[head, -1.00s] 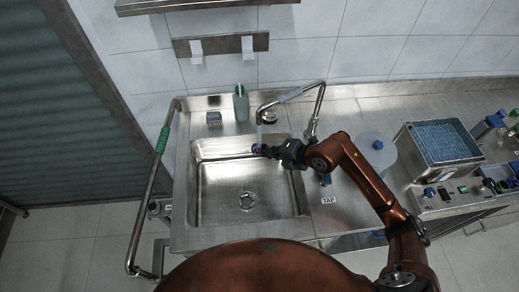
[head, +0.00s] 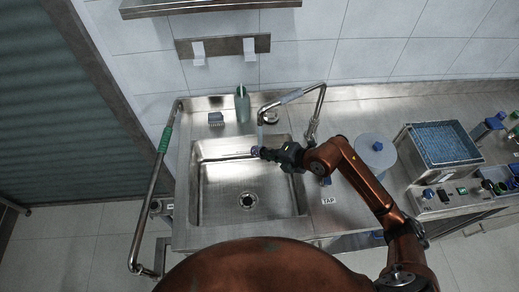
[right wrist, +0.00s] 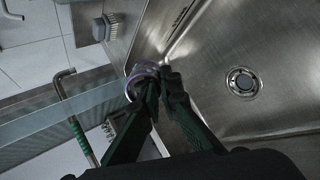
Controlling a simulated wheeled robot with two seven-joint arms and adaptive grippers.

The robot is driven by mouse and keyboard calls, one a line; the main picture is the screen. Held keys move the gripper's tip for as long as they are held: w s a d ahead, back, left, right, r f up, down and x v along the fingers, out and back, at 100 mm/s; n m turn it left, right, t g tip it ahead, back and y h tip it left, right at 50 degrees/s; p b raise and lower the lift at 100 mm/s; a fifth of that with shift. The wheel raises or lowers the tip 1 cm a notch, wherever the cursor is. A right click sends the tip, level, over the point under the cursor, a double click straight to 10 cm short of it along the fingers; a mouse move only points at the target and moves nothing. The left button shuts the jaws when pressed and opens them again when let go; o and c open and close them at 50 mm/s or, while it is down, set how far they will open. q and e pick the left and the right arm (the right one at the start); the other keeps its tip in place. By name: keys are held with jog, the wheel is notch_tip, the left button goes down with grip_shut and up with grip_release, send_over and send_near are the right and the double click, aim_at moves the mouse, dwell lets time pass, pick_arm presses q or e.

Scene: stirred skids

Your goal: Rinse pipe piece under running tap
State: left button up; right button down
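My right gripper (head: 267,152) reaches over the upper right part of the steel sink (head: 216,184). In the right wrist view its dark green fingers (right wrist: 160,88) are shut on a small purple-grey ring-shaped pipe piece (right wrist: 142,78). The piece is small in the head view (head: 255,151). The bent metal tap (head: 272,106) has its spout above the gripper. A pale stream of water (head: 261,133) falls from the spout towards the piece; in the right wrist view a translucent band of water (right wrist: 70,107) runs to it. My left gripper is not in view.
A round lidded container (head: 376,150) and a tray with a blue mesh (head: 440,143) stand on the right. A rail with a green grip (head: 164,140) is on the left.

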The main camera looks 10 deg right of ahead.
jog(key=shift+w+d, duration=0.1)
jog(key=shift+w+d, duration=0.35)
dwell(0.6)
jog(key=s+d+p, duration=0.1)
jog(key=s+d, duration=0.5)
jog(key=shift+d+p, duration=0.25)
jog(key=shift+p, duration=0.1)
dwell(0.4)
jog(key=shift+s+r, duration=0.1)
dwell(0.8)
jog(key=r+p+v, duration=0.1)
jog(key=p+v, duration=0.4)
jog(key=v, duration=0.1)
jog(key=shift+a, duration=0.3)
